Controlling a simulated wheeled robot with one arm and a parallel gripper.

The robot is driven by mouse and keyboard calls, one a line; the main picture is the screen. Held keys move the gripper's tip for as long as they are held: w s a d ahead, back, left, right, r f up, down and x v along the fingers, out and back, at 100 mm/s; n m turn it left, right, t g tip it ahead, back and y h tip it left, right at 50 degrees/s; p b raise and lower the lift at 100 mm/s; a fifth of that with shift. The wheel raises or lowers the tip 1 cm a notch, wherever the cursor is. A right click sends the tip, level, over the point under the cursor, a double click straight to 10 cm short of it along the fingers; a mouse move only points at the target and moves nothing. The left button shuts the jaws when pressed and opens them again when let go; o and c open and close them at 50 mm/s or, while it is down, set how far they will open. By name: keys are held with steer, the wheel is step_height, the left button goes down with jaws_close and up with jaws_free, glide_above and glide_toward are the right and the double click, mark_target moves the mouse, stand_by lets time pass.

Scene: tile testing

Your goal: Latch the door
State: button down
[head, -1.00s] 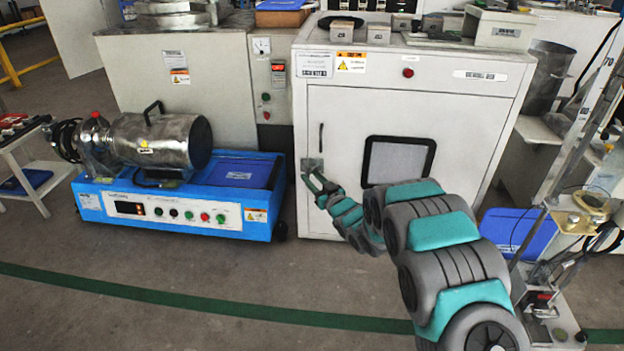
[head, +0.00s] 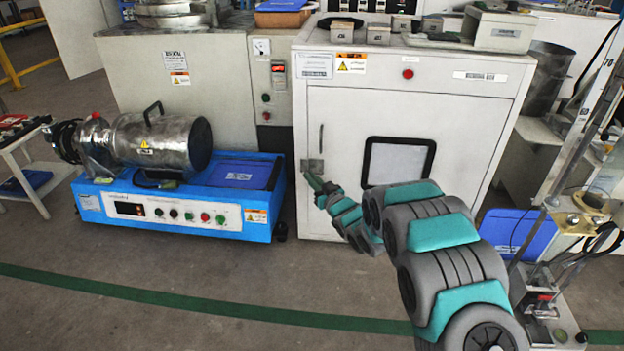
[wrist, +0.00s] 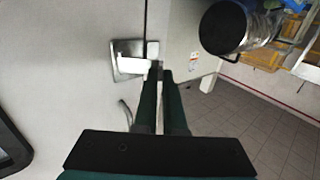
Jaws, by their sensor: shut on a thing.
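A metal latch (head: 312,165) sits at the door's left edge below the handle. In the wrist view the latch (wrist: 130,60) shows as a shiny plate with a small tab beside the door seam. My gripper (head: 316,182) is at the latch, and its two dark green fingers (wrist: 160,72) are shut on the latch's tab. The fingertips partly hide the tab.
A blue-based machine (head: 180,205) with a metal drum stands left of the cabinet. A metal stand (head: 565,220) with a blue panel is at the right. Open floor (head: 200,285) with a green line lies in front.

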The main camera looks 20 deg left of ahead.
mark_target(304, 165)
steer(key=shift+a, duration=0.15)
steer(key=a+m+t+h, duration=0.1)
steer(key=h, duration=0.1)
steer(key=m+t+h+b, duration=0.1)
steer(key=m+t, duration=0.1)
steer(key=a+m+t+h, duration=0.1)
steer(key=h, duration=0.1)
steer(key=shift+w+a+r+m+h+b, duration=0.1)
steer(key=shift+w+a+m+h+b, duration=0.1)
steer(key=shift+a+m+h+b, duration=0.15)
steer(key=m+h+p, duration=0.1)
steer(key=a+m+t+h+p, duration=0.1)
steer(key=h, duration=0.1)
steer(key=shift+w+r+t, duration=0.1)
steer(key=shift+w+t, duration=0.2)
steer(key=shift+w, duration=0.1)
steer(key=shift+w+m+h+p, duration=0.15)
steer(key=shift+m+h+p, duration=0.2)
steer(key=shift+h+p, duration=0.25)
steer(key=c, duration=1)
jaws_free()
steer(key=shift+f, duration=0.2)
